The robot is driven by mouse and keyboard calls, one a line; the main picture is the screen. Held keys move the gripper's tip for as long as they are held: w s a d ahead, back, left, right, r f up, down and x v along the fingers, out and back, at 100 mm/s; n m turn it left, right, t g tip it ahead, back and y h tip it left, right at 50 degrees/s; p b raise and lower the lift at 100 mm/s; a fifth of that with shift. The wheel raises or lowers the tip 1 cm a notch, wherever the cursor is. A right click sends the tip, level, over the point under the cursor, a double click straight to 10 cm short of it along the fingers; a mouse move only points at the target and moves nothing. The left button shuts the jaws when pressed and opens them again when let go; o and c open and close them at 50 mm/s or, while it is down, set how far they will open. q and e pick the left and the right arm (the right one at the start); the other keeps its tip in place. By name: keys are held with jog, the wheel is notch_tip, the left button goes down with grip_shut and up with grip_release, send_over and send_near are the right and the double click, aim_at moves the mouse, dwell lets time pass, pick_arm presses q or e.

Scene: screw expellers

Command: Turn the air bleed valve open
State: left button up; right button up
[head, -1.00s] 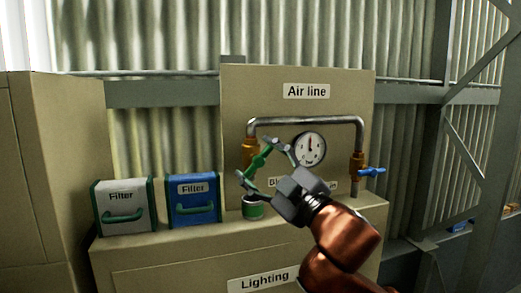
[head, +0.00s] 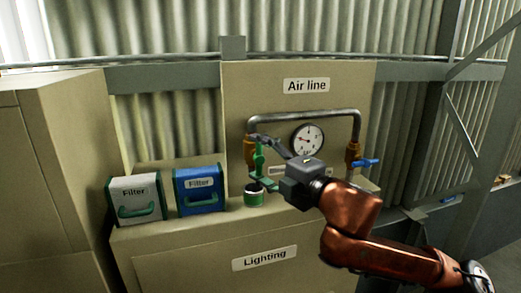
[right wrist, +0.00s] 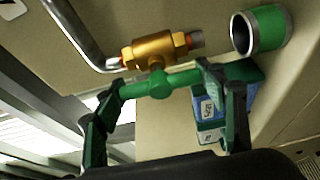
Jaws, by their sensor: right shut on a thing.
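The valve on the left end of the air pipe has a brass body (head: 249,152) and a green handle (head: 259,158). In the head view the handle stands about upright. The right wrist view shows the brass body (right wrist: 155,50) with the green handle (right wrist: 160,84) lying lengthwise between my fingers. My right gripper (head: 261,162) is shut on the green handle, with one finger at each end. It also shows in the right wrist view (right wrist: 165,100). The label under the gauge is mostly hidden by my gripper. My left gripper is out of view.
A round gauge (head: 307,139) sits under the pipe (head: 305,117), its needle leaning left. A blue-handled valve (head: 364,162) is to the right. A green-banded cup (head: 253,195) stands just below the green handle. White (head: 136,198) and blue (head: 198,190) filter boxes stand to the left.

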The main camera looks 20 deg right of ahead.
dwell(0.5)
jog(key=o, duration=1.2)
jog(key=shift+s, duration=0.1)
jog(key=v, duration=1.1)
jog(key=shift+s+d, duration=0.2)
jog(key=shift+s, duration=0.15)
jog(key=shift+d, duration=0.1)
